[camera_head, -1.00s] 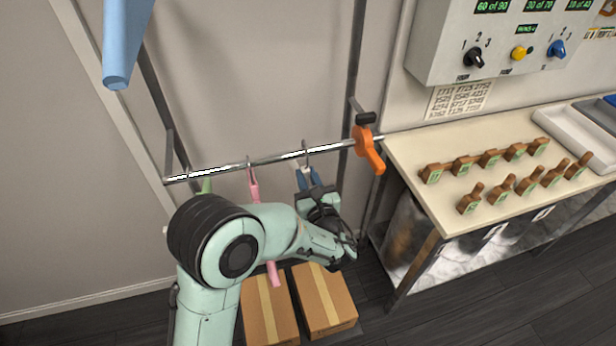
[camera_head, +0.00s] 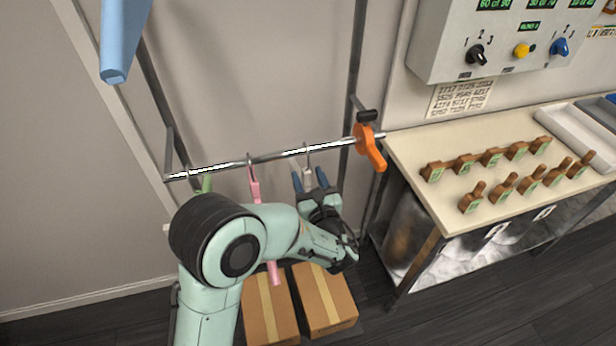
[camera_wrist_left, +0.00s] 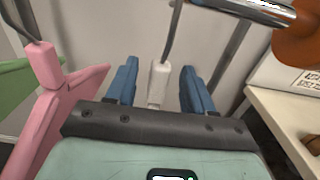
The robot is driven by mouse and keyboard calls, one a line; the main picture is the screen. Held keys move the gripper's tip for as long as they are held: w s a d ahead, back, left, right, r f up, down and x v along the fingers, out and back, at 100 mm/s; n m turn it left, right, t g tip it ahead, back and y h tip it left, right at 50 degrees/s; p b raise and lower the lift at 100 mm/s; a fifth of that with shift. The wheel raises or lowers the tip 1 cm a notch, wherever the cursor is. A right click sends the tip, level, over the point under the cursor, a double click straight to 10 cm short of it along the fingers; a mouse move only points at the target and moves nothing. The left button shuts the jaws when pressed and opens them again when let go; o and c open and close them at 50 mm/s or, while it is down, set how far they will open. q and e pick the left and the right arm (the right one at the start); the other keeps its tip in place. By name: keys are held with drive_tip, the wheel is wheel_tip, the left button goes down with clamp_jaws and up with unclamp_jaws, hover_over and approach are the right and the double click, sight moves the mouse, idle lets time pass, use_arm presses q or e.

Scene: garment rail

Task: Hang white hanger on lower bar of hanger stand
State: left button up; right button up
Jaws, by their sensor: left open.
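The white hanger (camera_head: 307,178) hangs by its hook from the lower bar (camera_head: 268,157) of the hanger stand, to the right of a pink hanger. In the left wrist view its white neck (camera_wrist_left: 159,84) stands between the two blue fingers, with its hook rising toward the bar (camera_wrist_left: 255,10). My left gripper (camera_head: 310,181) is open, one finger on each side of the neck, with visible gaps. Most of the white hanger's body is hidden behind my gripper and arm. My right gripper is not in view.
A pink hanger (camera_head: 254,186) and a green hanger (camera_head: 206,184) hang further left on the bar. An orange clamp (camera_head: 367,147) sits at the bar's right end. Two cardboard boxes (camera_head: 325,300) lie below. A workbench (camera_head: 415,150) with several stamps stands right.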

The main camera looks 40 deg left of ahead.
use_arm(q)
drive_tip(key=v, duration=1.3)
